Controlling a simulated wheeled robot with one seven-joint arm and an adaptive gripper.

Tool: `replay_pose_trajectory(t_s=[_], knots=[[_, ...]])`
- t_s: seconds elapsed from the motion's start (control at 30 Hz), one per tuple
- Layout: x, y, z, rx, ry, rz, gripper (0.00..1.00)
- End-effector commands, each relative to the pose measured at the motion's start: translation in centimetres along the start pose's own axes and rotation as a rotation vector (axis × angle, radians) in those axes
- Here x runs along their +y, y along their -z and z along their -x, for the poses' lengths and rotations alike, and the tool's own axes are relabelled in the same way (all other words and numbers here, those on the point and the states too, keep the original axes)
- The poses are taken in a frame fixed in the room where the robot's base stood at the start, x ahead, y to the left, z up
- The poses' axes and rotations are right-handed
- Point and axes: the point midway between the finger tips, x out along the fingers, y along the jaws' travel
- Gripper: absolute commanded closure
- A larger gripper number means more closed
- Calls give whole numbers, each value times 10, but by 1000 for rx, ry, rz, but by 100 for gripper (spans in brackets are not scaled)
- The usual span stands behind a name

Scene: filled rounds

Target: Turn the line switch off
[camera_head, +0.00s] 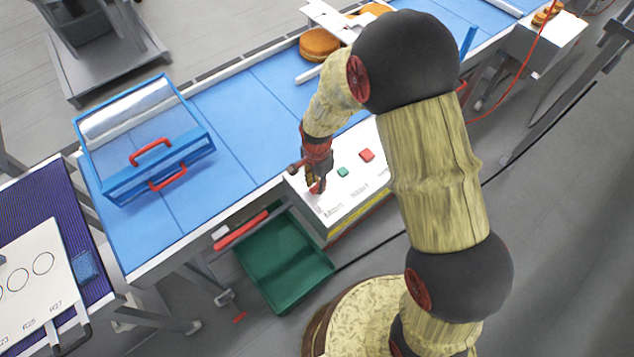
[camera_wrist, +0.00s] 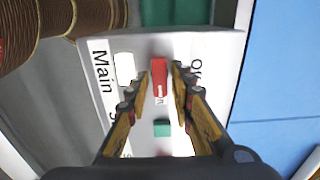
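The line switch is a red lever (camera_wrist: 159,76) on a white control panel (camera_wrist: 205,52), beside the label "Main" in the wrist view. Lettering that looks like "Off" is to its right, and partly hidden lettering lies by its lower end. My gripper (camera_wrist: 162,84) has its two fingertips on either side of the lever, with a narrow gap visible. Contact cannot be told.
A green button (camera_head: 342,171) and a red button (camera_head: 367,155) sit farther along the panel. A green bin (camera_head: 285,262) is below, left of the box. The blue conveyor (camera_head: 225,120) runs behind, with a clear-lidded blue guard (camera_head: 145,140) and a round filled item (camera_head: 319,44).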

Motion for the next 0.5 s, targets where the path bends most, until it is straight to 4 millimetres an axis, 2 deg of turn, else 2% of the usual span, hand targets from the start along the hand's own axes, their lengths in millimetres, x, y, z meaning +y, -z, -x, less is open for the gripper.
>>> replay_pose_trajectory(t_s=[0.37, 0.5], knots=[[0, 0, 0, 0, 0, 0, 100], [0, 0, 0, 0, 0, 0, 100]])
